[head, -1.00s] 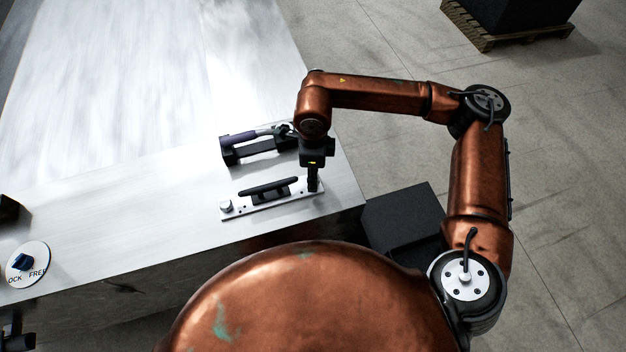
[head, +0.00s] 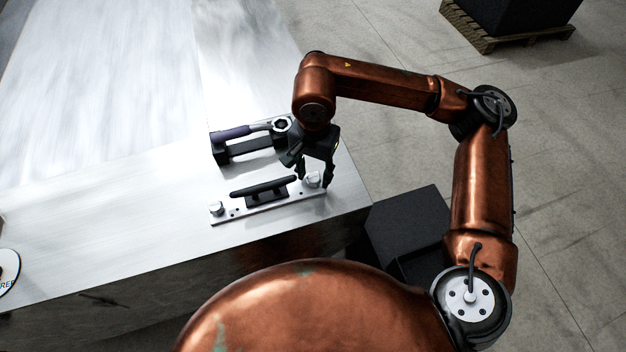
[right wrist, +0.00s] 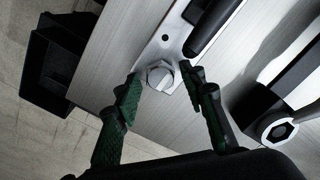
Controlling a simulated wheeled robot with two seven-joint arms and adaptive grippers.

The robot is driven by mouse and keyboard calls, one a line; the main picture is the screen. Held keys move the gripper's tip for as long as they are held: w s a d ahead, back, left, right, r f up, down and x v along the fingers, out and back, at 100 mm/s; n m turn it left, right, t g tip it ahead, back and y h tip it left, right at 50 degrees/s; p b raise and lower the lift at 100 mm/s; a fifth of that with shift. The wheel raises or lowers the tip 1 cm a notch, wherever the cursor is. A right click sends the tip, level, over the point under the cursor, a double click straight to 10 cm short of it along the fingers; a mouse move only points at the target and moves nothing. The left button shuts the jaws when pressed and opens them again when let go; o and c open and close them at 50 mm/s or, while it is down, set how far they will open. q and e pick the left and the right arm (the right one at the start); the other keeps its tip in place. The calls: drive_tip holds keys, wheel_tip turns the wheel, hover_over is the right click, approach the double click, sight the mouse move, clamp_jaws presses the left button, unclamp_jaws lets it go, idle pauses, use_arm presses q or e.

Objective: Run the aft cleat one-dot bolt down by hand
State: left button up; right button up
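A black cleat (head: 264,190) sits on a silver plate (head: 240,212) on the pale metal deck. A hex bolt (head: 313,179) stands at the plate's right end and another hex bolt (head: 216,208) at its left end. Dot marks are too small to read. My right gripper (head: 313,176) is over the right-end bolt with its fingers spread. In the right wrist view the fingers (right wrist: 162,84) are on either side of that bolt's head (right wrist: 160,76), with a gap on the left and the right finger close to it. My left gripper is out of view.
A purple-handled wrench (head: 250,131) lies on a black holder (head: 245,152) behind the cleat. A black bin (head: 405,225) stands off the deck's right edge. A round dial (head: 8,271) is cut off at the left.

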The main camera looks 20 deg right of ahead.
drive_tip(key=n+b, duration=0.1)
drive_tip(key=n, duration=0.1)
drive_tip(key=n+b, duration=0.1)
drive_tip(key=n, duration=0.1)
drive_tip(key=n+b, duration=0.1)
drive_tip(key=n, duration=0.1)
drive_tip(key=shift+w+f+b, duration=0.1)
drive_tip(key=shift+f+b, duration=0.2)
drive_tip(key=shift+r+n+b, duration=0.1)
drive_tip(key=shift+n+b, duration=0.35)
drive_tip(key=shift+n, duration=0.55)
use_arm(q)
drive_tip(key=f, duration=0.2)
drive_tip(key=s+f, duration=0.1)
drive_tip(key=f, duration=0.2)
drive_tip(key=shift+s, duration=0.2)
use_arm(e)
drive_tip(key=shift+r, duration=0.2)
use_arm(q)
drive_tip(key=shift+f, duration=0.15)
use_arm(e)
drive_tip(key=shift+a+r, duration=0.1)
drive_tip(key=shift+a, duration=0.05)
